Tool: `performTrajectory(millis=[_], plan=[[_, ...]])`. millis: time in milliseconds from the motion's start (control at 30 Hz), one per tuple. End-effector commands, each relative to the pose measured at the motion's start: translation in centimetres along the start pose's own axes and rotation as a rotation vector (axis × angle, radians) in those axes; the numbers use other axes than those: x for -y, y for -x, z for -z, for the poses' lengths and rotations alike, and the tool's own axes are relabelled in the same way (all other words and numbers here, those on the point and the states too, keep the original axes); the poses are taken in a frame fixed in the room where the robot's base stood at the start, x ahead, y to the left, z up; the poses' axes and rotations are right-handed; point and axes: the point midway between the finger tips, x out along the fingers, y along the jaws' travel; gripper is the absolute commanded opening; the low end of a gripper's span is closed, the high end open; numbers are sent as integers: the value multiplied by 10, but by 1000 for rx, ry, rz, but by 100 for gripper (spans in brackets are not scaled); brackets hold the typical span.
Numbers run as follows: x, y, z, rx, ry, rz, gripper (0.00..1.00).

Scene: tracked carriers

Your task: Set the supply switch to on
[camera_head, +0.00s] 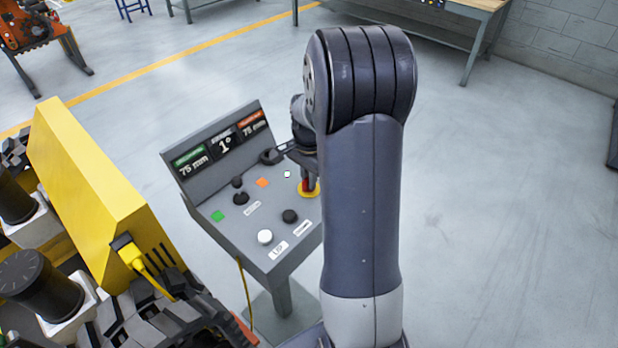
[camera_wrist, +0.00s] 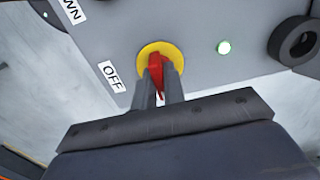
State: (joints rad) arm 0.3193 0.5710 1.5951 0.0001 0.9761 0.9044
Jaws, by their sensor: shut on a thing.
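The supply switch is a red handle on a yellow round plate (camera_wrist: 150,52) on the grey control panel. In the wrist view my gripper (camera_wrist: 164,75) is shut on the red handle (camera_wrist: 156,70), one dark finger on each side. An OFF label (camera_wrist: 112,77) lies left of the plate. In the head view the yellow plate (camera_head: 316,193) shows at the console's right edge, partly hidden by my arm and gripper (camera_head: 306,182). Whether the handle points to on or off I cannot tell for sure.
The console (camera_head: 240,235) carries several knobs, buttons and lit displays (camera_head: 222,145). A yellow tracked machine (camera_head: 105,190) stands close at its left. The floor to the right is clear.

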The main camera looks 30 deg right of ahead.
Motion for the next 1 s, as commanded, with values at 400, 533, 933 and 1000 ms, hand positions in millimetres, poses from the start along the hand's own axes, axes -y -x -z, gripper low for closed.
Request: performTrajectory(millis=[400,533,933,1000], plan=[[0,1,0,-2,1,2,25],[0,0,0,-1,1,1,33],[1,21,1,-4,1,5,33],[1,34,1,-5,1,6,33]])
